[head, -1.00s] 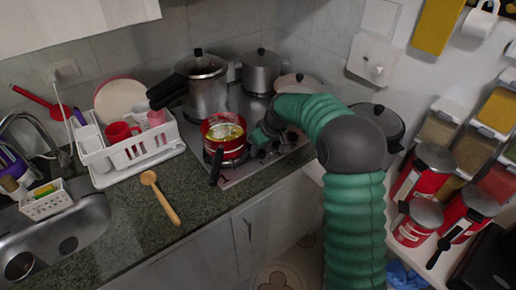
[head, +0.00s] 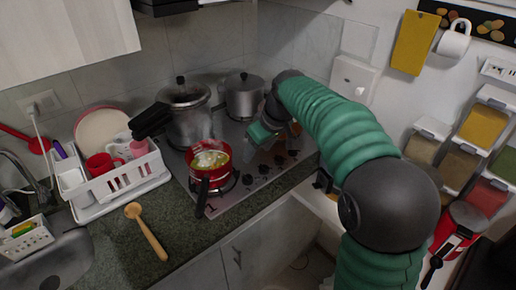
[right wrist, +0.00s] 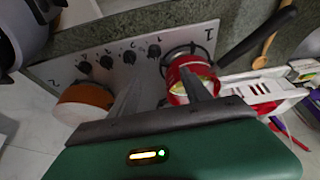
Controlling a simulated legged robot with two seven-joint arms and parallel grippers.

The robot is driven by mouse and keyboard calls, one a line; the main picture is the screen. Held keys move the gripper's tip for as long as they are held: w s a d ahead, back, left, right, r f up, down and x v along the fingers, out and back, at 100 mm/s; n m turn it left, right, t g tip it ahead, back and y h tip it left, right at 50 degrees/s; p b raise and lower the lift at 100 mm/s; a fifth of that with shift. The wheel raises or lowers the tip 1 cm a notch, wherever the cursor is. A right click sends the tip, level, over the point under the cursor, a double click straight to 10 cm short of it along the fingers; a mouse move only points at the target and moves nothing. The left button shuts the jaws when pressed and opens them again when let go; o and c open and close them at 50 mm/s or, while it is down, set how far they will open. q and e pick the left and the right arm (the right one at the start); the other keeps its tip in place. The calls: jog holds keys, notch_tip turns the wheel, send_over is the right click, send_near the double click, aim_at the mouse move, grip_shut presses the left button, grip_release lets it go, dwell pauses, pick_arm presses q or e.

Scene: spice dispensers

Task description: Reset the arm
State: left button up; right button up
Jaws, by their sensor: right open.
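My right arm reaches in from the lower right of the head view, green with dark joints. My right gripper (head: 264,132) hangs above the stove, to the right of the red pot. In the right wrist view its two grey fingers (right wrist: 160,88) are spread apart with nothing held between them. The red pot (head: 209,164) stands on the front left burner, with pale yellow food inside and its dark handle toward the counter edge. It also shows beyond one finger in the right wrist view (right wrist: 180,73). My left gripper is not in view.
A pressure cooker (head: 187,118) and a lidded steel pot (head: 244,97) stand at the back of the stove. A white dish rack (head: 118,180) and a wooden spoon (head: 146,232) are on the counter at left. Spice dispensers (head: 484,125) hang on the right wall.

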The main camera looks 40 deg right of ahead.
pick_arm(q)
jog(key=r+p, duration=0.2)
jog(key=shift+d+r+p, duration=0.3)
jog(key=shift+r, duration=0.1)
pick_arm(e)
jog(key=s+a+f+m+g, duration=0.1)
jog(key=s+a+f+g, duration=0.1)
jog(key=s+a+f, duration=1.3)
notch_tip(320, 180, down, 3)
jog(key=shift+s+a+f, duration=0.2)
jog(key=shift+s+a, duration=0.15)
jog(key=shift+s, duration=0.9)
jog(key=shift+w, duration=0.1)
